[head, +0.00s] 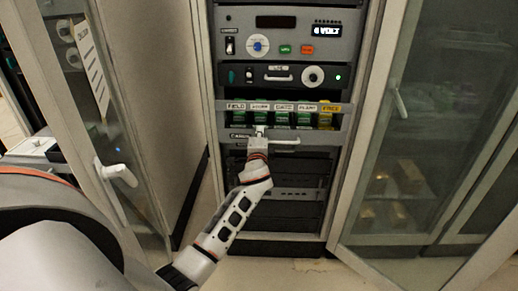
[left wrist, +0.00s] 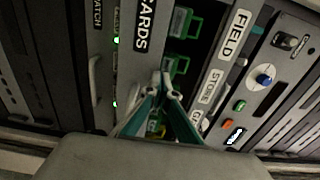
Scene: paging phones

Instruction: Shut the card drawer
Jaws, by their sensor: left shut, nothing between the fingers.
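The card drawer's grey front (head: 236,134) is in the middle of the rack, with a pale bar handle (head: 285,141). In the left wrist view the drawer front (left wrist: 128,70) carries a CARDS label. Green cards (head: 283,118) show in the gap between this front and the label strip above; how far the drawer stands out is hard to tell. My left gripper (head: 260,131) is shut and empty at the drawer front, left of the handle's middle. In the left wrist view its fingertips (left wrist: 165,80) are by the front's edge; contact is unclear. My right gripper is out of view.
A label strip (head: 284,107) crosses above the cards, below panels with knobs and buttons. An open cabinet door (head: 110,120) stands at the left. A glass door (head: 425,130) with a pale handle stands at the right. Bare floor (head: 300,272) lies before the rack.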

